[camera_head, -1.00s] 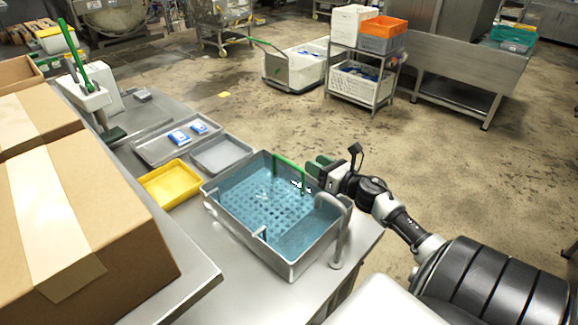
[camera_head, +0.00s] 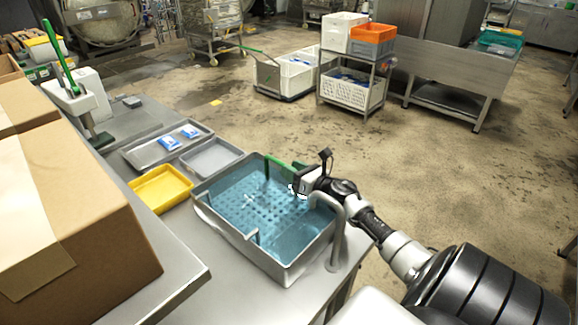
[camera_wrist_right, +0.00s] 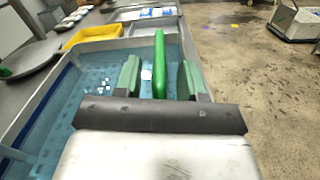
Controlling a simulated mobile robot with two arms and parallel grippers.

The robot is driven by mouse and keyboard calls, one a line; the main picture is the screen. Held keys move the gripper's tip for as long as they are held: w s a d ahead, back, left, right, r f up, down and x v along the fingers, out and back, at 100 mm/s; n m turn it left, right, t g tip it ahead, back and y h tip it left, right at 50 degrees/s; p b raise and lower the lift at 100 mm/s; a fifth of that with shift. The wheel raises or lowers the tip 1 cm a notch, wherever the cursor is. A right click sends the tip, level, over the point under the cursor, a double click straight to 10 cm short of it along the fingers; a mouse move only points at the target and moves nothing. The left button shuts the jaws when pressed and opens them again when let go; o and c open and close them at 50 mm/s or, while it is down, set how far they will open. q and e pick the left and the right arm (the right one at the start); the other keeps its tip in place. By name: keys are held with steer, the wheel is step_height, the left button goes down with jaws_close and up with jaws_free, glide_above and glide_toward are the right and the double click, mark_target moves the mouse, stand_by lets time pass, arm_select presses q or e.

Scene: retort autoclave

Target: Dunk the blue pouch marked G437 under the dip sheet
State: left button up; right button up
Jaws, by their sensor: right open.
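The dip tank (camera_head: 206,212) holds blue liquid, with a perforated dip sheet (camera_head: 258,205) under the surface. A green handle (camera_head: 280,161) stands at the tank's far right side; it also shows in the wrist view (camera_wrist_right: 160,60). My right gripper (camera_head: 296,178) is at this handle. In the wrist view its green fingers (camera_wrist_right: 158,80) are open, one on each side of the handle, with gaps. Two blue-and-white pouches, a nearer one (camera_head: 169,143) and a farther one (camera_head: 190,131), lie on a grey metal tray (camera_head: 150,155). Their markings are too small to read. My left gripper is out of view.
A yellow tray (camera_head: 160,190) and an empty grey tray (camera_head: 212,158) lie between the pouches and the tank. A curved pipe (camera_head: 338,235) rises at the tank's right edge. A large cardboard box (camera_head: 95,220) fills the left. Open floor lies to the right.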

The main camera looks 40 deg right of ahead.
steer(key=shift+w+a, duration=0.1)
steer(key=shift+w, duration=0.65)
steer(key=shift+c, duration=0.4)
jaws_close()
